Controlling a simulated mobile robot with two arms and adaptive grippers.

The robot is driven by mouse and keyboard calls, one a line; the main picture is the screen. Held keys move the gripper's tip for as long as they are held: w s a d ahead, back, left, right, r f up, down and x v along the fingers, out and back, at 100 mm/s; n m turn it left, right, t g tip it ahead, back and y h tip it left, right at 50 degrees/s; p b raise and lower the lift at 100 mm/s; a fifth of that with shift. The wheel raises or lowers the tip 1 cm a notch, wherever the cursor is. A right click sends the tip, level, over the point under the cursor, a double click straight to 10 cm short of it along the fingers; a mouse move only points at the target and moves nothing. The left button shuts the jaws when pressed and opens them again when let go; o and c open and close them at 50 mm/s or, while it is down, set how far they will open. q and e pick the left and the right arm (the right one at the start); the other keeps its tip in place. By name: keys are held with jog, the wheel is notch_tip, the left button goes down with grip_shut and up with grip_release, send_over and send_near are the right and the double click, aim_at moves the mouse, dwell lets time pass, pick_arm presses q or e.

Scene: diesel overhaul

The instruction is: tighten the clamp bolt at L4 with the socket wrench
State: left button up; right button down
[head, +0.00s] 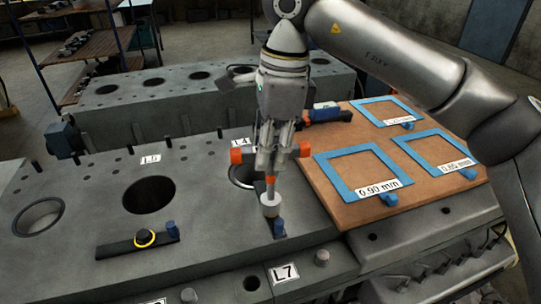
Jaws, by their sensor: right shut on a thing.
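My right gripper (270,168) points down over the engine block (200,200), beside the hole labelled L4 (240,142). The wrench stands about upright. Its pale socket (270,206) is at a dark clamp bar with a blue piece (279,227) on its near end. The socket hides the clamp bolt, so I cannot tell whether it is seated. My left gripper is not in view.
Another clamp bar (115,248) with a yellow ring (145,238) lies at left. A wooden board (335,205) at right carries blue frames (352,172) and a blue-handled tool (325,114). Open bores (149,194) lie in the block. A second block (190,100) stands behind.

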jog(key=m+b, duration=0.2)
jog(key=m, duration=0.3)
jog(key=shift+f+m+t, duration=0.1)
jog(key=shift+m+t, duration=0.3)
jog(key=m+b, duration=0.1)
jog(key=m, duration=0.2)
jog(key=shift+d, duration=0.15)
jog(key=shift+m+b, duration=0.65)
jog(key=shift+m, duration=0.55)
jog(key=shift+m+t+h, duration=0.3)
jog(key=shift+m, duration=0.2)
